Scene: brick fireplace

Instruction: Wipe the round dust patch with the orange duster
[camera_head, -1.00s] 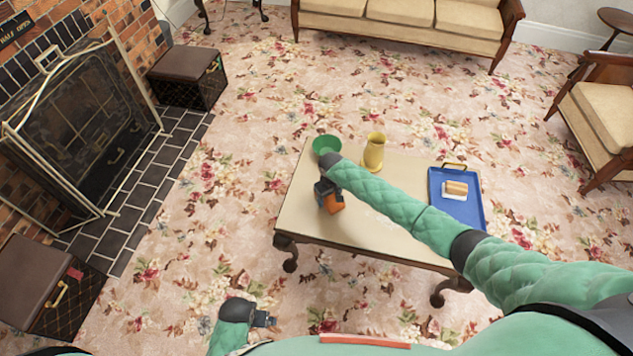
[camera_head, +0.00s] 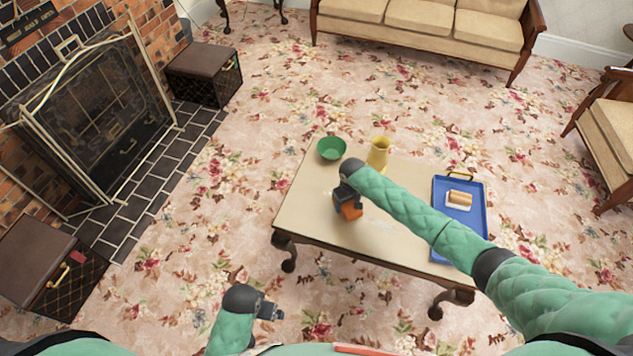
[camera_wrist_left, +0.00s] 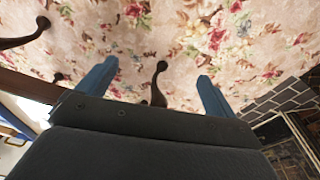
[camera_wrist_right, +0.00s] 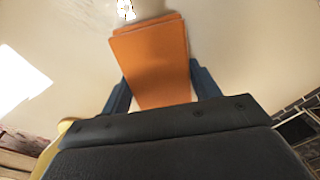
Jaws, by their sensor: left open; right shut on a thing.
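The orange duster (camera_head: 351,211) is held in my right gripper (camera_head: 346,197), low over the left-middle part of the cream table top (camera_head: 300,215). In the right wrist view the duster (camera_wrist_right: 150,62) sits between the fingers as a flat orange block; I cannot tell whether it touches the table. Faint whitish marks (camera_head: 380,224) show on the table top right of the duster, partly beside my arm. Their shape is too faint to call round. My left gripper (camera_head: 271,311) is open and empty, off the table near its front-left; its fingers show apart in the left wrist view (camera_wrist_left: 155,85).
A green bowl (camera_head: 331,149) and a yellow vase (camera_head: 378,154) stand at the table's back edge. A blue tray (camera_head: 473,222) with a small tan-and-white item (camera_head: 459,199) is at the right. A fireplace screen (camera_head: 105,120) stands far left. Floor left of the table is open.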

